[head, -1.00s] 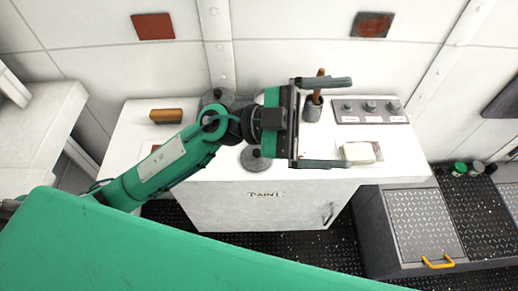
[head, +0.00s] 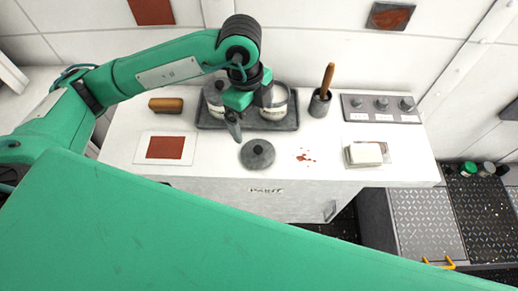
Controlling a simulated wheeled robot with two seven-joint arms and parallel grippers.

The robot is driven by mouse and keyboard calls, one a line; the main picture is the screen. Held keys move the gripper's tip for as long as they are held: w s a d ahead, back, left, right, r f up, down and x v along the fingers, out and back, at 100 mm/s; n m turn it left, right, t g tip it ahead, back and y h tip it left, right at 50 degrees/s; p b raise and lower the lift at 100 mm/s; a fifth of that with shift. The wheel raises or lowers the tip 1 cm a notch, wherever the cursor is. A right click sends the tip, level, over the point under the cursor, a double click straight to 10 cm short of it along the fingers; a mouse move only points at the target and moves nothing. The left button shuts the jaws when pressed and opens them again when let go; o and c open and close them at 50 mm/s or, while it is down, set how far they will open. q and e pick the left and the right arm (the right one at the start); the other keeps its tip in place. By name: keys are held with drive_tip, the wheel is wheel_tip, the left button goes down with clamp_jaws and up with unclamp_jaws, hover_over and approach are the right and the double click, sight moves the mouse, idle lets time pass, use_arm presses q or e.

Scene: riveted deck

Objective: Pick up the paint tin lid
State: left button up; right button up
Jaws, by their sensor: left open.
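The paint tin lid (head: 257,154) is a dark grey disc with a round knob on top. It lies flat on the white paint cabinet top, near the front edge. My left gripper (head: 249,116) is open and empty, pointing down just behind and above the lid, apart from it. Its fingers partly cover two tins standing in a dark tray (head: 206,123). The right tin (head: 278,102) looks uncovered, with pale contents; the left tin (head: 213,97) is largely behind my gripper and arm. My right gripper is not in view.
A brown-handled roller or brush (head: 166,105) and a red swatch card (head: 165,148) lie left. A grey cup (head: 319,104) holds a wooden handle. A knob panel (head: 381,108) and a white block (head: 364,153) are right. Red specks (head: 305,157) mark the clear top beside the lid.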

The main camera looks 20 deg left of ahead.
use_arm(q)
drive_tip(key=p, duration=0.1)
hover_over(258, 148)
drive_tip(key=f, duration=0.7)
drive_tip(key=shift+w+a+f, duration=0.2)
drive_tip(key=shift+f, duration=0.1)
drive_tip(key=shift+f+p, duration=0.2)
drive_tip(key=shift+p, duration=0.25)
drive_tip(key=f, duration=0.1)
drive_tip(key=f+p, duration=0.1)
drive_tip(key=f, duration=0.1)
drive_tip(key=f+p, duration=0.1)
drive_tip(key=shift+s+d+f, duration=0.25)
drive_tip(key=shift+s+f, duration=0.05)
drive_tip(key=shift+f, duration=0.05)
drive_tip(key=c, duration=0.8)
